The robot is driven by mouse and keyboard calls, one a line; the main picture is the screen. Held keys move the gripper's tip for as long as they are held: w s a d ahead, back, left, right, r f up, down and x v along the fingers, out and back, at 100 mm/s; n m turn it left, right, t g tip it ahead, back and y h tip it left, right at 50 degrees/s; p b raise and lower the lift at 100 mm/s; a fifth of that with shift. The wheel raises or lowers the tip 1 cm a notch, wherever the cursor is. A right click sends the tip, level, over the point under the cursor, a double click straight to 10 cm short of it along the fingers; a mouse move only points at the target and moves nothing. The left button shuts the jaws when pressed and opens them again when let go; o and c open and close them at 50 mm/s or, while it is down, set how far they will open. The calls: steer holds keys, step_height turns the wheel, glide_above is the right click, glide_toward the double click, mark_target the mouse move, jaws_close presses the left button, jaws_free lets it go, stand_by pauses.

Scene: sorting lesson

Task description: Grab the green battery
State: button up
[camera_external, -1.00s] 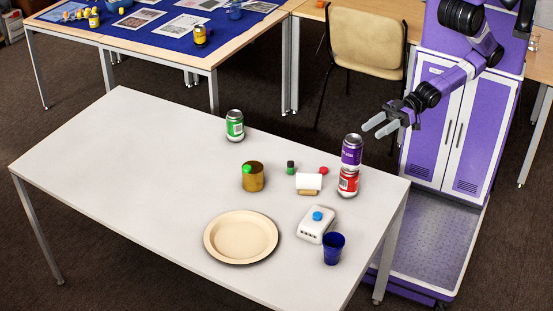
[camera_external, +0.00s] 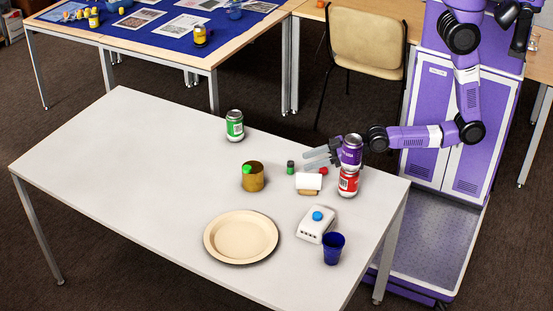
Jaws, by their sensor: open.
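A small upright dark cylinder with a green top, which looks like the green battery (camera_external: 290,167), stands on the white table (camera_external: 130,150) between a brown mug (camera_external: 257,181) and a white block (camera_external: 308,181). My gripper (camera_external: 308,159) reaches in from the right, its fingers pointing left toward the battery, a little to the right of and above it in the picture. The fingers are apart and nothing shows between them. The purple can partly hides the gripper's body.
A small red object (camera_external: 323,171) lies below the fingers. The table's left is clear.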

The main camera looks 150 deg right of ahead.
mark_target(291, 166)
steer(key=shift+p+x, duration=0.35)
steer(key=shift+x, duration=3.5)
jaws_close()
